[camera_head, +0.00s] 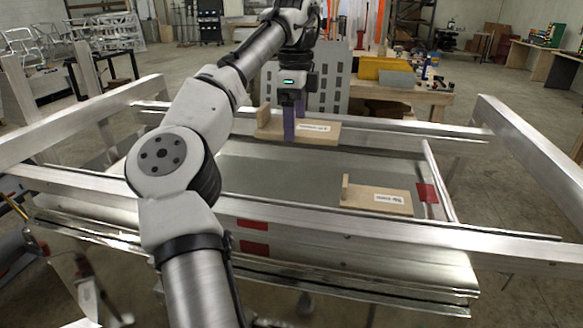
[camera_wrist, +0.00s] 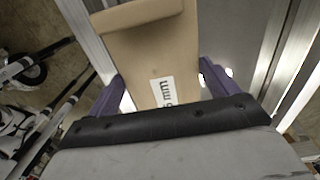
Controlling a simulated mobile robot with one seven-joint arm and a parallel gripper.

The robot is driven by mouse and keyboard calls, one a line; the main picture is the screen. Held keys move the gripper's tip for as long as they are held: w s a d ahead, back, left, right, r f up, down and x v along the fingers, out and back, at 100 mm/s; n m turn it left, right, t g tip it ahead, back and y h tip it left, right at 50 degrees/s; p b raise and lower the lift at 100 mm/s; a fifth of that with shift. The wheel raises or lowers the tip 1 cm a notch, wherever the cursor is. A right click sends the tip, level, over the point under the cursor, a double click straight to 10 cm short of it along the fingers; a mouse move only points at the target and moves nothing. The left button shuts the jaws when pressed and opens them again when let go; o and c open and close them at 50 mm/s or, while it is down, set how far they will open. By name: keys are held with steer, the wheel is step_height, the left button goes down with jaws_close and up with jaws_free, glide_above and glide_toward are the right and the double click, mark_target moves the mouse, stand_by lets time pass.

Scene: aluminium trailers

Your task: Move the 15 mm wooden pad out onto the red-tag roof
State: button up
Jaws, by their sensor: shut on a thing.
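My gripper (camera_head: 290,128) has purple fingers closed on the sides of a wooden pad (camera_head: 318,130), a flat board with an upright block at its left end. In the wrist view the held pad (camera_wrist: 150,55) lies between both fingers; its white label shows "mm", with the number partly hidden. It is at the far side of the roof panel, near the far rail; whether it touches anything below is unclear. A second similar wooden pad (camera_head: 365,196) lies on the grey roof panel (camera_head: 290,172) at the near right, beside a red tag (camera_head: 427,193). Its label is too small to read.
A metal rail (camera_head: 350,232) runs along the near side, with red marks (camera_head: 253,247) at its front. A far rail (camera_head: 400,131) and side beams (camera_head: 530,145) frame the panel. A workbench (camera_head: 400,92) with a yellow bin stands behind. The panel's middle is clear.

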steer(key=shift+w+f, duration=0.15)
steer(key=shift+w, duration=0.05)
step_height(320, 180, down, 19)
steer(key=shift+s+f, duration=0.1)
steer(key=shift+f, duration=0.1)
stand_by(0.4)
steer(key=o, duration=1)
steer(key=shift+f, duration=0.1)
steer(key=shift+c, duration=0.2)
step_height(320, 180, up, 12)
steer(key=b, duration=0.1)
steer(key=shift+d, duration=0.1)
